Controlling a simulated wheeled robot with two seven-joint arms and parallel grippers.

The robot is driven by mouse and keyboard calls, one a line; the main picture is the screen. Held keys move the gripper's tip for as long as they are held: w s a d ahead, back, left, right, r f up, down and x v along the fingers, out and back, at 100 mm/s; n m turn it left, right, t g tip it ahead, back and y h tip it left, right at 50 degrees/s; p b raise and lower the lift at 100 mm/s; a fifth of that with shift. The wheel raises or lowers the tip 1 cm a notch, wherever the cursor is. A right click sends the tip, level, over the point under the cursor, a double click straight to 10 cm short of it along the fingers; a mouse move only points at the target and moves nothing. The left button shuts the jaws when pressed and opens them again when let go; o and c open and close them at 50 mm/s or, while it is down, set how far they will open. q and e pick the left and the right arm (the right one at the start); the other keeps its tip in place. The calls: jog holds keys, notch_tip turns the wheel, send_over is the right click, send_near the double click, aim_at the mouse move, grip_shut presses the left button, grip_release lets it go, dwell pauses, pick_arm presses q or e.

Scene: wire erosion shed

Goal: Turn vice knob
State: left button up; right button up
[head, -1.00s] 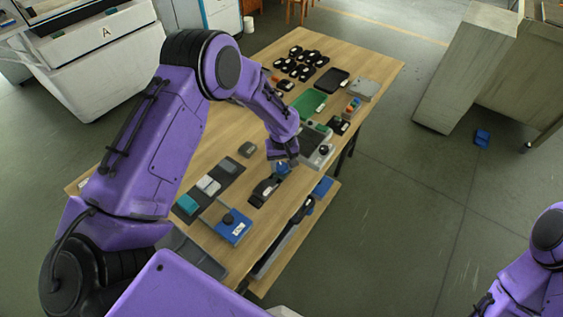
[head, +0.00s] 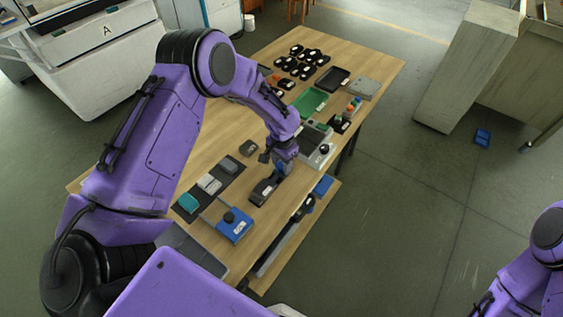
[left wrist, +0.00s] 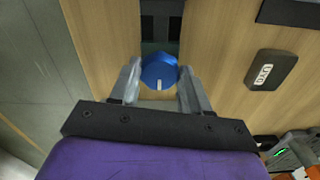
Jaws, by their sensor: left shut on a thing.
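The vice (head: 263,190) is a low dark block with a small pale label, lying on the wooden table in the head view. In the left wrist view, the blue knob (left wrist: 159,68) is faceted and has a white mark pointing toward my gripper. My left gripper (left wrist: 160,84) has one finger on each side of the knob and is shut on it. In the head view, my left gripper (head: 281,167) is over the far end of the vice and mostly hides the knob. My right arm shows at the lower right, but its gripper is out of frame.
A blue box with a black knob (head: 234,226) stands near the vice. A dark mat with small blocks (head: 231,164) lies to the left. A grey device (head: 317,149) is close on the right. Trays and several black parts fill the far end. Bare wood lies left of the mat.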

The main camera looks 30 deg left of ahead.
aim_at(282, 164)
pick_arm(q)
jog(key=m, duration=0.6)
jog(key=shift+w+r, duration=0.1)
jog(key=shift+w, duration=0.1)
jog(key=m, duration=0.5)
jog(key=shift+a+m+b, duration=0.1)
jog(key=shift+m+b, duration=0.3)
jog(key=o, duration=1.1)
jog(key=shift+c, duration=0.2)
notch_tip(282, 164, up, 10)
jog(key=b, duration=0.2)
jog(key=shift+r, duration=0.25)
jog(key=shift+r, duration=0.15)
